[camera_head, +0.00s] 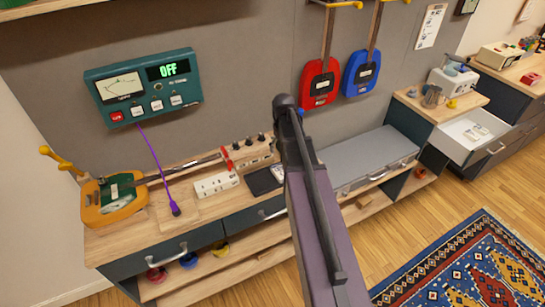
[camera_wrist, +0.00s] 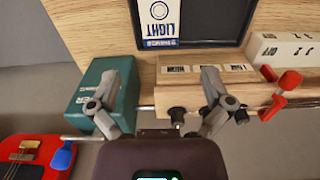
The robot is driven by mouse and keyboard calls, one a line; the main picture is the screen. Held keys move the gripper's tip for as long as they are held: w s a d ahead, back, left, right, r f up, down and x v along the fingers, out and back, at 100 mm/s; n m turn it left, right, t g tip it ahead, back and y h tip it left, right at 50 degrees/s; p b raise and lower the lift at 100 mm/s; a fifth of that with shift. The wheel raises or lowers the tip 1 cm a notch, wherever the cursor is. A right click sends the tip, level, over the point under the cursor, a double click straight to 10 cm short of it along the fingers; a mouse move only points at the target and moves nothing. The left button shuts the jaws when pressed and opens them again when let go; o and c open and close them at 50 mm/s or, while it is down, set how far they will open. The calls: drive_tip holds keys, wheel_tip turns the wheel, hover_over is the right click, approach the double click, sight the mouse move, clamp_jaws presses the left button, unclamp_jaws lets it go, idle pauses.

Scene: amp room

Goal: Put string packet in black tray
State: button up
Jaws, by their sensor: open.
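A white packet with a blue band, reading "LIGHT" (camera_wrist: 158,14), lies within the outline of the black tray (camera_wrist: 215,25) in the wrist view, at its left side. I cannot tell if it rests flat on the tray floor. In the head view the black tray (camera_head: 259,182) is on the wooden bench top, with the white packet (camera_head: 277,173) at its right end, partly beside my arm. My gripper (camera_wrist: 166,68) is open, with nothing held between its fingers. Its fingers are over the wooden knob block near the tray's edge. My gripper is hidden in the head view.
The wooden block with black knobs (camera_head: 248,152) and the white power strip (camera_head: 215,186) stand near the tray. A teal box (camera_wrist: 88,88) and a red clamp (camera_wrist: 280,95) flank my fingers. An orange guitar-shaped item (camera_head: 112,205) lies left. A grey case (camera_head: 368,158) lies right.

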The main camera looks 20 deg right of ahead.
drive_tip(key=s+a, duration=0.6)
drive_tip(key=a, duration=0.4)
drive_tip(key=s+a, duration=0.7)
drive_tip(key=a, duration=0.3)
drive_tip(key=shift+s+a, duration=0.15)
drive_tip(key=shift+a, duration=0.2)
